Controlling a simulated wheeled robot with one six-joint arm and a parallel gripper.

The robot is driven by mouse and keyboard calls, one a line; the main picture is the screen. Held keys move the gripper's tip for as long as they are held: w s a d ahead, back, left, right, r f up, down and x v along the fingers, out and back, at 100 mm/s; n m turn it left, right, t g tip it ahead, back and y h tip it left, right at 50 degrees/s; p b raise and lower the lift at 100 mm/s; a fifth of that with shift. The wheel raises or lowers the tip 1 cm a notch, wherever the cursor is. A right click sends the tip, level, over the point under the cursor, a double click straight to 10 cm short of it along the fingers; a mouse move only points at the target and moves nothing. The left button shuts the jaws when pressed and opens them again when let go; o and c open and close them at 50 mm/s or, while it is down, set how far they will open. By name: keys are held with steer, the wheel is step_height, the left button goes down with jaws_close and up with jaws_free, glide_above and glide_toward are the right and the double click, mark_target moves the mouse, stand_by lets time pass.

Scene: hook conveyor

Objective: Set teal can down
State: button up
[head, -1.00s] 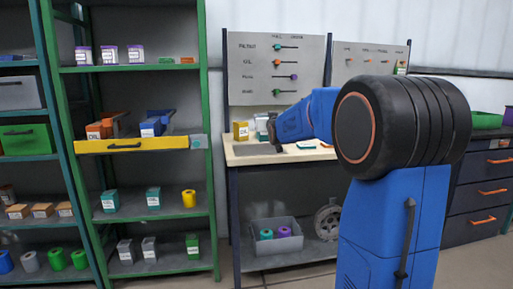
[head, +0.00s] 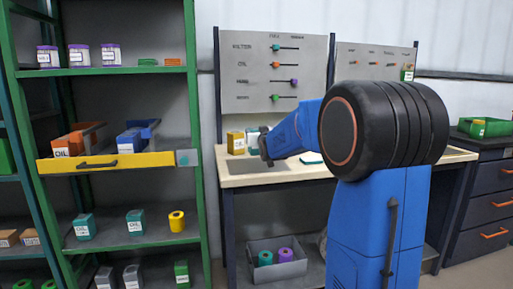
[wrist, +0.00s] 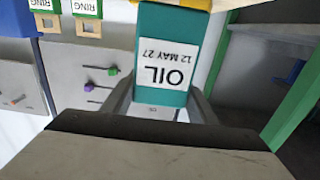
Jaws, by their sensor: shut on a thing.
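The teal can (wrist: 160,60) fills the middle of the wrist view, with a white label reading OIL, 12 MAY 27, upside down there. My gripper (wrist: 158,100) is shut on it, with one finger on each side. In the head view my gripper (head: 265,147) is over the workbench (head: 240,180), in front of the small containers at its back. The held can is hard to tell from those behind it there. Whether its base touches the bench cannot be told.
A yellow can (head: 235,142) stands on the bench back left. A pegboard with coloured sliders (head: 275,75) rises behind. A green shelf (head: 200,220) with a yellow drawer (head: 110,165) stands left. A grey bin (head: 277,265) sits below the bench.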

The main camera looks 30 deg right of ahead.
steer(key=shift+f, duration=2.45)
steer(key=shift+f, duration=0.1)
steer(key=o, duration=1.4)
steer(key=shift+s, duration=0.2)
steer(key=v, duration=1.1)
steer(key=shift+s, duration=0.3)
steer(key=shift+a, duration=0.2)
